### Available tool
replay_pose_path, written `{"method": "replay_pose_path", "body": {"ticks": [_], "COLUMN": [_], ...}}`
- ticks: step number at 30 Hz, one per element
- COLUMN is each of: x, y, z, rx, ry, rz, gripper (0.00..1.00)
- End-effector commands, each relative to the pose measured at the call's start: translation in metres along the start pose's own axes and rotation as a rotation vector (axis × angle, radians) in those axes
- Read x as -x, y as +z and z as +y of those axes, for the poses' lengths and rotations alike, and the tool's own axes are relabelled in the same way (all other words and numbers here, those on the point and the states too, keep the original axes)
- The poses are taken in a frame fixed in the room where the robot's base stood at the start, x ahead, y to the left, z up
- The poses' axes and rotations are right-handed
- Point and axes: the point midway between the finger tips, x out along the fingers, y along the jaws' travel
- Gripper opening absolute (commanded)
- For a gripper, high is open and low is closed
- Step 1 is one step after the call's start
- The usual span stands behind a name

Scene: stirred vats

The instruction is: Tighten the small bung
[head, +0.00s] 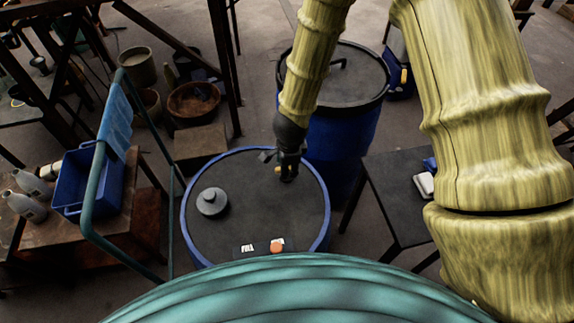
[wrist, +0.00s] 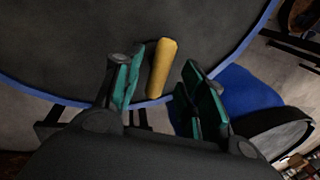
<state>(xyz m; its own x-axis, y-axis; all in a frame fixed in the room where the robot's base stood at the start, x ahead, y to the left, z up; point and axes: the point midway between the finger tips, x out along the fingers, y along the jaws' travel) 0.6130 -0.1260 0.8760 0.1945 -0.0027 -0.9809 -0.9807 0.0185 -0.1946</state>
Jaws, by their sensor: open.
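A blue drum with a dark lid (head: 255,215) stands in front of me. A small yellow-orange piece, which looks like the small bung (head: 278,170), is on the lid near its far right edge. In the wrist view the bung (wrist: 162,68) appears as a yellow bar, tilted slightly. My gripper (head: 287,172) is over it, pointing down. The bung's seat cannot be made out.
A larger grey bung (head: 212,203) sits on the lid's left. An orange round piece (head: 276,247) and a "FULL" label (head: 247,249) are near the front rim. Another blue drum (head: 342,120) stands behind; a dark table (head: 415,190) is at right.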

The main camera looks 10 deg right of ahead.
Motion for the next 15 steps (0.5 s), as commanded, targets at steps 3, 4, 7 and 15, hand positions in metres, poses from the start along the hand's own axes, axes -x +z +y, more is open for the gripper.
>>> {"method": "replay_pose_path", "body": {"ticks": [3, 4, 7, 15], "x": [0.013, 0.016, 0.028, 0.059], "y": [0.0, 0.0, 0.0, 0.0], "z": [0.0, -0.001, -0.001, -0.001], "rx": [0.0, 0.001, 0.001, 0.001], "ry": [-0.002, -0.002, -0.003, -0.003], "rz": [0.001, 0.001, 0.002, 0.002], "gripper": [0.41, 0.41, 0.41, 0.41]}}
